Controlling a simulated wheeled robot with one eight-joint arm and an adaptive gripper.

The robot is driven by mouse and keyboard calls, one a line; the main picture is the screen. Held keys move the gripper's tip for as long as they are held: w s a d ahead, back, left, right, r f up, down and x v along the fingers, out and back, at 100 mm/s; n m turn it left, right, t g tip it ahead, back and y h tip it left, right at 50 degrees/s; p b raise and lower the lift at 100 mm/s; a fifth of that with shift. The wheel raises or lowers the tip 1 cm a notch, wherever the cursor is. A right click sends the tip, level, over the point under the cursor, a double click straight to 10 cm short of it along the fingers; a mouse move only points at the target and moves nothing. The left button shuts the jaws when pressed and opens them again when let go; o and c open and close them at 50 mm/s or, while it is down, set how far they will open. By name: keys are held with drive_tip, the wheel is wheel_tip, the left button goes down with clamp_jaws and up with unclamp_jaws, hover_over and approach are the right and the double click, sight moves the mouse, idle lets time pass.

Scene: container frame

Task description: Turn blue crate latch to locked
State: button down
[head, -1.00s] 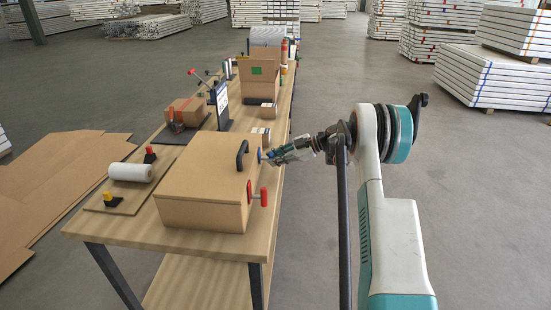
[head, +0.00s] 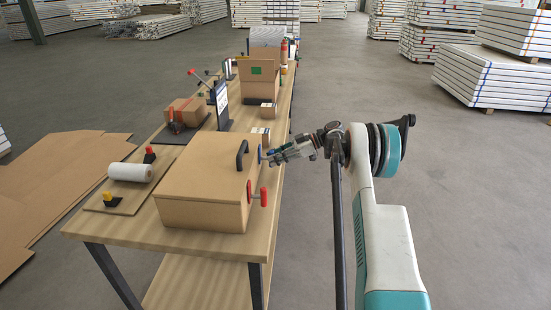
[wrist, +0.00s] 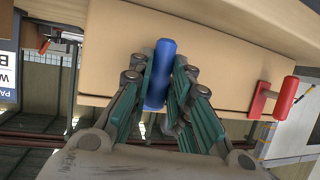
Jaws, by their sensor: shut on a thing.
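The brown crate (head: 202,213) stands on the near part of the table. Its blue latch (head: 261,154) is on the side facing my arm. In the wrist view the blue latch handle (wrist: 159,74) sits between the two fingers of my gripper (wrist: 162,85), which is shut on it. My gripper also shows in the head view (head: 271,156), reaching in from the right. The red latch (head: 260,197) is on the same side, nearer the front corner. In the wrist view the red latch (wrist: 274,96) is to the right, apart from my fingers.
A black handle (head: 242,155) stands on the crate's top. A white roll (head: 131,172) lies on a board to the left. Boxes and a dark sign (head: 221,103) stand farther back on the table. The floor right of the table is clear around my arm.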

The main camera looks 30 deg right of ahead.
drive_tip(key=c, duration=1.5)
unclamp_jaws()
drive_tip(key=v, duration=1.2)
drive_tip(key=shift+s, duration=0.1)
